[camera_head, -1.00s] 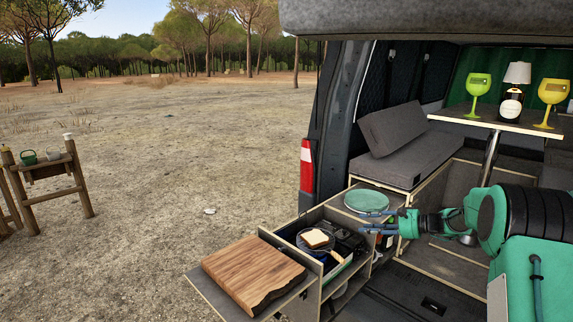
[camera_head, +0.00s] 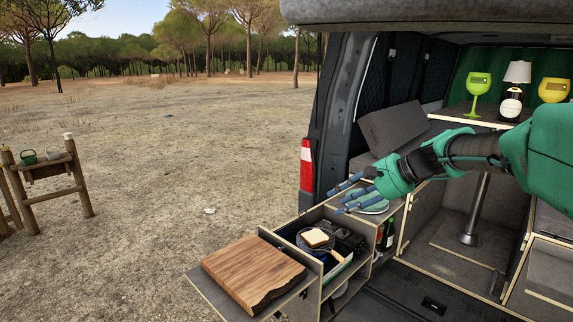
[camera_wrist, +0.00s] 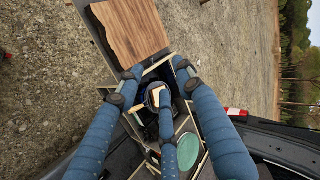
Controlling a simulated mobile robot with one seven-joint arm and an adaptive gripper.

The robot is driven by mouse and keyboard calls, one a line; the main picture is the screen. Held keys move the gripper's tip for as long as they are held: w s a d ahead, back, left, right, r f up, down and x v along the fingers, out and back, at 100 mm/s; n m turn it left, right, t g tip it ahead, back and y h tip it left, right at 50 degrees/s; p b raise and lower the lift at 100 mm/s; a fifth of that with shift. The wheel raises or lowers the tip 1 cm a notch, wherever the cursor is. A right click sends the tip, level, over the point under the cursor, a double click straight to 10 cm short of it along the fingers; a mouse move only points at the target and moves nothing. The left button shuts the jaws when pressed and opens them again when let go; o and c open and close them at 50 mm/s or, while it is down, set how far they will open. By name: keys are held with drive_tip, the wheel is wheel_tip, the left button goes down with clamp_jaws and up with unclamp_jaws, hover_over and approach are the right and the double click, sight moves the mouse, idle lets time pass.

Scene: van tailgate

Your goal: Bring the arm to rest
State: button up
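My gripper (camera_head: 347,196) is in the air above the van's pull-out kitchen unit, its blue fingers spread apart and pointing left. Nothing shows between the fingers. In the wrist view my gripper (camera_wrist: 155,85) also has its fingers apart, with the kitchen unit below them. My arm reaches in from the right edge of the head view, partly in front of the bench and table.
A pan (camera_head: 314,240) with a bread slice (camera_head: 315,238) sits in the unit, left of a green plate (camera_head: 372,206) partly behind the fingers. A wooden board (camera_head: 253,272) lies at the front. Goblets (camera_head: 478,92) and a lamp (camera_head: 516,73) stand on the table.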

drive_tip(key=s+a+r+n+h, duration=0.1)
drive_tip(key=s+a+r, duration=0.15)
drive_tip(key=s, duration=0.45)
drive_tip(key=s+d+f+n+h, duration=0.1)
drive_tip(key=s+f, duration=0.3)
drive_tip(key=s, duration=0.6)
drive_tip(key=s+d+f+n+h, duration=0.1)
drive_tip(key=s+d+f+h, duration=0.3)
drive_tip(key=s, duration=0.7)
drive_tip(key=s+d+f+n+h, duration=0.1)
drive_tip(key=s+f, duration=0.4)
drive_tip(key=s, duration=0.6)
drive_tip(key=shift+d+h+p, duration=0.35)
drive_tip(key=shift+d+h, duration=0.45)
drive_tip(key=shift+d, duration=0.2)
